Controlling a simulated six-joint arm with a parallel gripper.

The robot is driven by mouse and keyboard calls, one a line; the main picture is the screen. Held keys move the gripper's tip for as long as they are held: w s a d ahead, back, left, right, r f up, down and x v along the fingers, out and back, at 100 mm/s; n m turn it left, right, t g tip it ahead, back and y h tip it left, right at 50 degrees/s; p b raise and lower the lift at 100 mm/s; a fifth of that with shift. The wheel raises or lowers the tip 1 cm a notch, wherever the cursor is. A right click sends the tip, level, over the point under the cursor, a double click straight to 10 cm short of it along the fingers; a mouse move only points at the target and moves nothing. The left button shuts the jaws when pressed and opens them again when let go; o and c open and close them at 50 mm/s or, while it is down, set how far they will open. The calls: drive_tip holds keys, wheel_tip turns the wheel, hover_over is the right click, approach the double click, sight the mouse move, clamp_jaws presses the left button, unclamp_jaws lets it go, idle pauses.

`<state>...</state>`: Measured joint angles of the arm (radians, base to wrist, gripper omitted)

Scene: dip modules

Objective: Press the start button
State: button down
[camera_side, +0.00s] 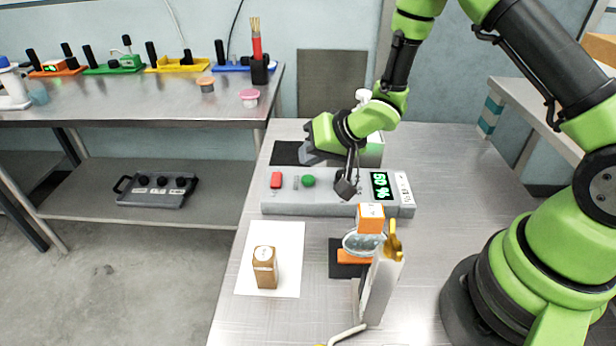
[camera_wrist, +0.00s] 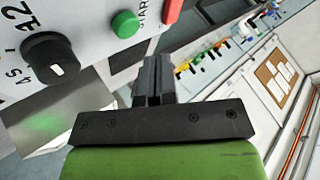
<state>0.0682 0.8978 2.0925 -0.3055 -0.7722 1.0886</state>
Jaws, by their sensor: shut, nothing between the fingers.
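The green start button (camera_side: 308,181) sits on the top of a grey control box (camera_side: 290,207), right of a red button (camera_side: 276,180). In the wrist view the green button (camera_wrist: 125,24) shows in full, with START printed next to it. My gripper (camera_side: 308,158) hangs near the rear edge of the box, a little behind and above the button. In the wrist view its fingers (camera_wrist: 153,66) are together and empty. They point past the button with a visible gap, not touching it. The exact height above the box is unclear.
A black knob (camera_wrist: 48,60) is on the panel beside the green button. The box has a green digital display (camera_side: 381,186).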

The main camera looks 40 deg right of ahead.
drive_tip(key=shift+r, duration=1.8)
drive_tip(key=shift+r, duration=0.15)
wheel_tip(320, 180, up, 7)
drive_tip(key=h, duration=0.2)
hover_over(311, 177)
drive_tip(key=s+d, duration=0.1)
drive_tip(key=d, duration=0.1)
drive_tip(key=s+d+r+h, duration=0.2)
drive_tip(key=s+r, duration=0.5)
drive_tip(key=r, duration=0.1)
drive_tip(key=s+a+r+y, duration=0.1)
drive_tip(key=s+a+r, duration=0.1)
drive_tip(key=s, duration=0.6)
drive_tip(key=s+a+r+g+y, duration=0.1)
drive_tip(key=s+a+r, duration=0.1)
drive_tip(key=s, duration=0.6)
drive_tip(key=shift+a+n+y, duration=0.25)
drive_tip(key=shift+n+y, duration=0.15)
